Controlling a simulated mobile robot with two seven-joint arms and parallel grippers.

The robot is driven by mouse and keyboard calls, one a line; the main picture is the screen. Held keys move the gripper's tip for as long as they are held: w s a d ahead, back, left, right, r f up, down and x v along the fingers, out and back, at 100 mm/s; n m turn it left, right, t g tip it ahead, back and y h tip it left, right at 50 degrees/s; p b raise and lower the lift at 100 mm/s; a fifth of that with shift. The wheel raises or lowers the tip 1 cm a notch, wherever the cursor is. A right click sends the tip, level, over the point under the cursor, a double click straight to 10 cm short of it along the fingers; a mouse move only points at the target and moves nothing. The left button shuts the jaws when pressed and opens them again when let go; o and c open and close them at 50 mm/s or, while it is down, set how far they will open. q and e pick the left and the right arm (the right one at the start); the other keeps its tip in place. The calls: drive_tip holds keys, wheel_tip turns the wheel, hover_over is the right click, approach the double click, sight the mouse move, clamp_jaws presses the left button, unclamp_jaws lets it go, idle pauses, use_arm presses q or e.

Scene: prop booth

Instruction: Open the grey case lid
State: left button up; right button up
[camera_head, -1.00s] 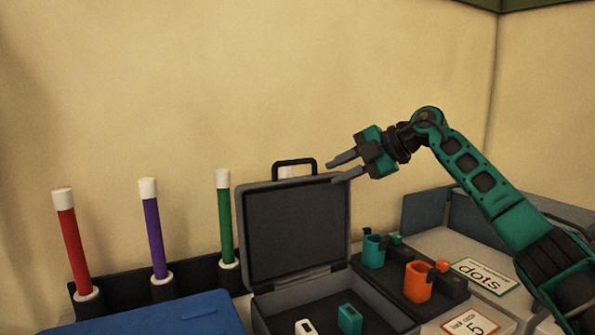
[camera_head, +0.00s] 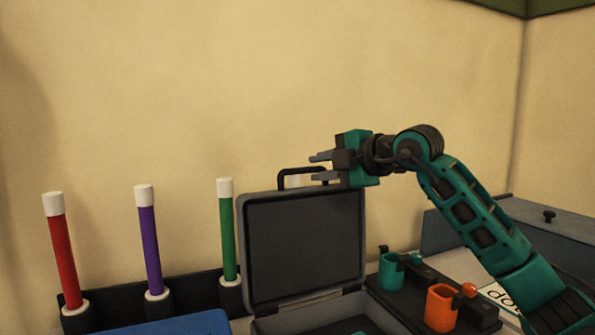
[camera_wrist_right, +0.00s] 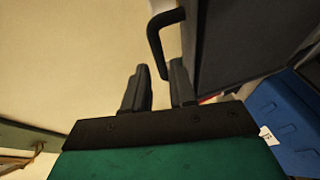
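The grey case (camera_head: 330,318) stands at the center of the head view with its lid (camera_head: 303,245) raised upright, dark inner face showing. The lid's black handle (camera_head: 290,172) sticks up from its top edge and also shows in the right wrist view (camera_wrist_right: 155,35). My right gripper (camera_head: 319,166) is at the lid's top right, beside the handle. Its two fingers are apart, with a gap between them in the right wrist view (camera_wrist_right: 160,92). The handle's lower end shows near that gap; I cannot tell whether it is touched. My left gripper is not in view.
Red (camera_head: 62,250), purple (camera_head: 149,240) and green (camera_head: 227,230) sticks with white tops stand in a dark rack left of the case. A blue object (camera_head: 185,325) lies in front. Teal (camera_head: 391,270) and orange (camera_head: 440,306) cups stand on a dark holder to the right.

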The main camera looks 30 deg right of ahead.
sight(306, 170)
drive_tip(key=x, duration=0.7)
drive_tip(key=shift+w, duration=0.3)
drive_tip(key=shift+c, duration=0.3)
clamp_jaws()
